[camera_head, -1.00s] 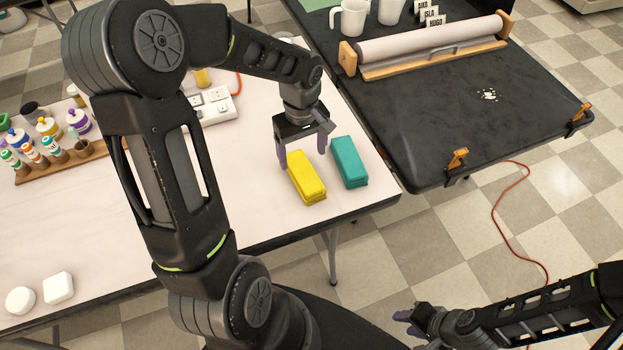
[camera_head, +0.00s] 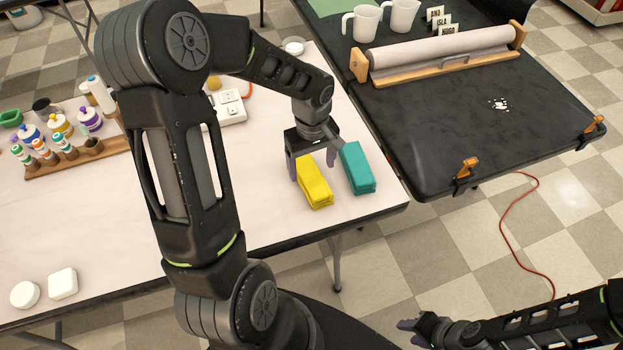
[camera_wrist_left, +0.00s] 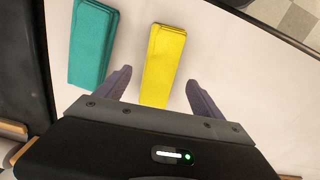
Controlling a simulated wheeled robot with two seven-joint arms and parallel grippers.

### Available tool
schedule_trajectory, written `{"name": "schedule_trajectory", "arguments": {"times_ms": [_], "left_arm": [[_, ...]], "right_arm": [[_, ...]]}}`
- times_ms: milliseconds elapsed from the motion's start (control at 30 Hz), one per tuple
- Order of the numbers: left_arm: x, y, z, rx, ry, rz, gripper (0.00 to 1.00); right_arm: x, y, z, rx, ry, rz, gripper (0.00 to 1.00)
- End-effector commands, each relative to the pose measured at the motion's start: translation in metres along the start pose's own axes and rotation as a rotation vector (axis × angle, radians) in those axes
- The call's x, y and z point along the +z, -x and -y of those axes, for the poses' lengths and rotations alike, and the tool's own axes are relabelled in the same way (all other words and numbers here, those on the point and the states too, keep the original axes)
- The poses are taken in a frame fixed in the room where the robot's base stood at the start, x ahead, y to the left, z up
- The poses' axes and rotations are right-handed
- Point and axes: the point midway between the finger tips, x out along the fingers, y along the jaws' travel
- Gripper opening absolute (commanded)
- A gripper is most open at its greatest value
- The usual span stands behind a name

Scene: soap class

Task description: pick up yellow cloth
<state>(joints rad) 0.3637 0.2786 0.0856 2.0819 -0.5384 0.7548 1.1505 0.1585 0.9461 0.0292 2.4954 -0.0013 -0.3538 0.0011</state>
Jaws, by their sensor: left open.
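The yellow cloth (camera_head: 315,184) is a folded block lying on the white table. It also shows in the left wrist view (camera_wrist_left: 164,62). My left gripper (camera_head: 312,167) is open above the far end of the yellow cloth. In the left wrist view, the open fingers (camera_wrist_left: 158,80) sit on either side of the cloth, with a gap on each side; the cloth's near end lies between them. My right gripper (camera_head: 412,330) is at the bottom right, away from the tables; its jaw state is too small to tell.
A teal folded cloth (camera_head: 358,168) lies close to the right of the yellow one, near my left gripper's right finger. The white table's (camera_head: 265,225) front edge is close. A black table (camera_head: 440,120) stands to the right. Paint bottles (camera_head: 60,130) stand at the left.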

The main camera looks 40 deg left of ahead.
Motion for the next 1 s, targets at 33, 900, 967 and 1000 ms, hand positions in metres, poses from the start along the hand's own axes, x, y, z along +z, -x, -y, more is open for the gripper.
{"name": "schedule_trajectory", "arguments": {"times_ms": [33,900,967,1000], "left_arm": [[0.0,-0.002,0.0,-0.001,0.0,0.002,0.78],[0.0,-0.052,0.001,-0.001,0.0,0.0,0.78],[0.0,-0.052,0.001,-0.001,0.0,0.0,0.78],[0.0,-0.051,0.001,-0.001,0.0,0.0,0.78]], "right_arm": [[0.0,0.001,0.0,0.0,0.0,0.0,0.36],[0.001,0.009,0.003,0.003,-0.002,0.003,0.36],[0.001,0.009,0.003,0.003,-0.002,0.003,0.36],[0.001,0.009,0.003,0.003,-0.002,0.003,0.36]]}}
